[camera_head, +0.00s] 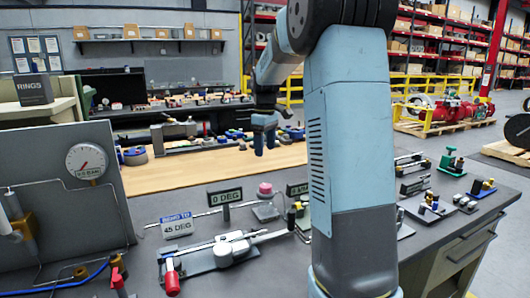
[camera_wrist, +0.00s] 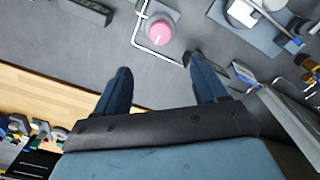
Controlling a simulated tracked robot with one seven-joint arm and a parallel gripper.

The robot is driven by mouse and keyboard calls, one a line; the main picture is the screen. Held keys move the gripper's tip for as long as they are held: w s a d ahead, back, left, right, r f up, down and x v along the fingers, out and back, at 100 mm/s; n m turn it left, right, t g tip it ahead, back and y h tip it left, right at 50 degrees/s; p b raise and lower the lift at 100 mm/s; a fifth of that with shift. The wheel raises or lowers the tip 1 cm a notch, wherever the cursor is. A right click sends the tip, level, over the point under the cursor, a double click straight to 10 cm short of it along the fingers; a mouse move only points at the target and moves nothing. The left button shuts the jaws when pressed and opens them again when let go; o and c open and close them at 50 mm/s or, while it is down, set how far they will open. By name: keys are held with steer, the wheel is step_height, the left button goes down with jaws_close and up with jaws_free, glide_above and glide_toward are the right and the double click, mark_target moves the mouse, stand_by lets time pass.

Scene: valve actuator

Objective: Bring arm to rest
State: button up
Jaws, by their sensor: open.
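My arm rises in the middle of the head view and folds forward over the bench. My gripper (camera_head: 264,142) hangs above the bench with its fingers down, clear of everything. In the wrist view its two blue fingers (camera_wrist: 158,85) are spread apart with nothing between them.
A panel with a pressure gauge (camera_head: 87,161) stands at the left. Small valves and fittings, one with a green top (camera_head: 447,160), sit on the bench at the right. A wooden-topped bench (camera_head: 220,160) lies behind. The space around my gripper is free.

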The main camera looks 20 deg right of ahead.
stand_by(0.4)
steer(key=s+a+r+m+t, duration=0.25)
steer(key=s+a, duration=0.25)
steer(key=s, duration=0.7)
steer(key=s+a+r+m+t, duration=0.25)
steer(key=s+a, duration=0.25)
steer(key=s, duration=0.7)
steer(key=s+a+f+m, duration=0.2)
steer(key=s+f, duration=0.1)
steer(key=s, duration=0.5)
steer(key=shift+s+t, duration=0.3)
steer(key=shift+s, duration=0.1)
